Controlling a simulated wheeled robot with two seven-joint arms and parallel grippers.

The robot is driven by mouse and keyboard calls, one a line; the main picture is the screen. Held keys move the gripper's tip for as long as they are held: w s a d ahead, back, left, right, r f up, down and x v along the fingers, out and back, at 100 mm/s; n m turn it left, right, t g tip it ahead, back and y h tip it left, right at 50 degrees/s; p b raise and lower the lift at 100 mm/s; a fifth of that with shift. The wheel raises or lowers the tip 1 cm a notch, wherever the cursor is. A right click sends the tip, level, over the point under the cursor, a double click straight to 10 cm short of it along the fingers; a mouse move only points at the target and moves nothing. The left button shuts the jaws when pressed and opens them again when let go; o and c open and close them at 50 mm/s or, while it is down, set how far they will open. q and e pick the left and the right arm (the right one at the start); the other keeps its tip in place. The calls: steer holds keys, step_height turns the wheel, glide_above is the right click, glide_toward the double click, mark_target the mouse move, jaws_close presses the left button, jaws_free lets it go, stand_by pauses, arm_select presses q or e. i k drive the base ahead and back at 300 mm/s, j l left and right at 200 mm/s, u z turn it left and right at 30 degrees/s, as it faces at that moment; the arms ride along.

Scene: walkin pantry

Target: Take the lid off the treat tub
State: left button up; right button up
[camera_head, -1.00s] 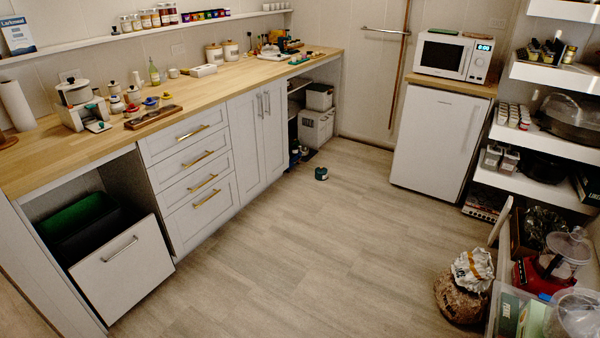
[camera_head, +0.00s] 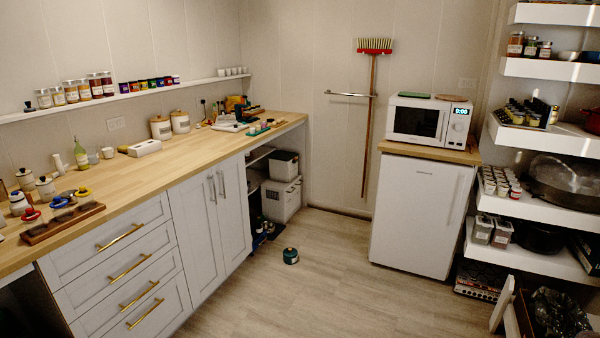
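A small dark teal tub (camera_head: 291,256) stands on the floor in front of the open shelf bay; it may be the treat tub, but its label is too small to read. Its top looks covered. Two cream canisters with wooden-looking lids, a left one (camera_head: 161,128) and a right one (camera_head: 180,122), stand at the back of the counter. Neither of my grippers is in view.
The wooden counter (camera_head: 140,175) runs along the left wall. A white fridge (camera_head: 420,215) with a microwave (camera_head: 428,120) stands at the back right. White shelves (camera_head: 545,135) hold jars on the right. The floor (camera_head: 330,295) around the teal tub is clear.

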mark_target(290, 251)
steer(key=i, duration=2.35)
